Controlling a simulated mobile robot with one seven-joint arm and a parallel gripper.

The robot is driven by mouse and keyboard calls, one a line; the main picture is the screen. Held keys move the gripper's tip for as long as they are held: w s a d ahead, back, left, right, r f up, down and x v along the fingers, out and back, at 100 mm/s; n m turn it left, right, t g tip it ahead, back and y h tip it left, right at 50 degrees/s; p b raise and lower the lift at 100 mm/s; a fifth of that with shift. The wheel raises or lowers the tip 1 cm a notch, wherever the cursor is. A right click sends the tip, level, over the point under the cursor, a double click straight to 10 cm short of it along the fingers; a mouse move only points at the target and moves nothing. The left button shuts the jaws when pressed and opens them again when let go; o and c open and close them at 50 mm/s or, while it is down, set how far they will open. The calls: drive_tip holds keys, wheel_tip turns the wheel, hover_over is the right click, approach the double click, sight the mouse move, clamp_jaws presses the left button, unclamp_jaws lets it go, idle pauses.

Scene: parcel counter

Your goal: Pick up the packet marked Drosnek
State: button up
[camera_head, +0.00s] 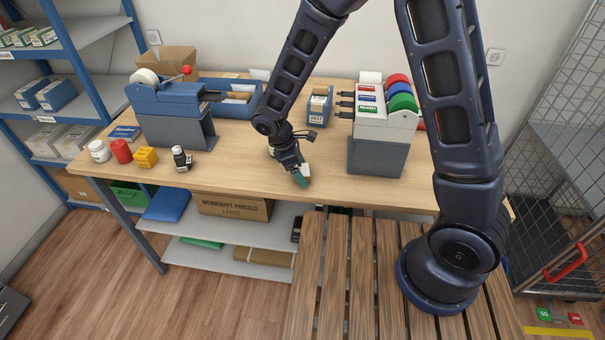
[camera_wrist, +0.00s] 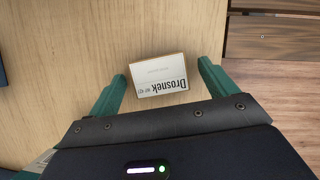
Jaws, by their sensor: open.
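The packet marked Drosnek (camera_wrist: 158,75) is a small white box with dark lettering. In the wrist view it lies on the wooden counter, between the two green fingers of my gripper (camera_wrist: 159,88). The fingers are spread, with a gap on each side of the packet. In the head view my gripper (camera_head: 302,178) points down at the front middle of the counter. A small white patch shows beside its fingers there, too small to read.
A grey label machine (camera_head: 378,135) stands to the right. A slatted wooden surface (camera_head: 345,265) lies in front.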

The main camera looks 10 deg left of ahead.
drive_tip(key=shift+f, duration=0.1)
drive_tip(key=shift+c, duration=0.3)
drive_tip(key=c, duration=1.1)
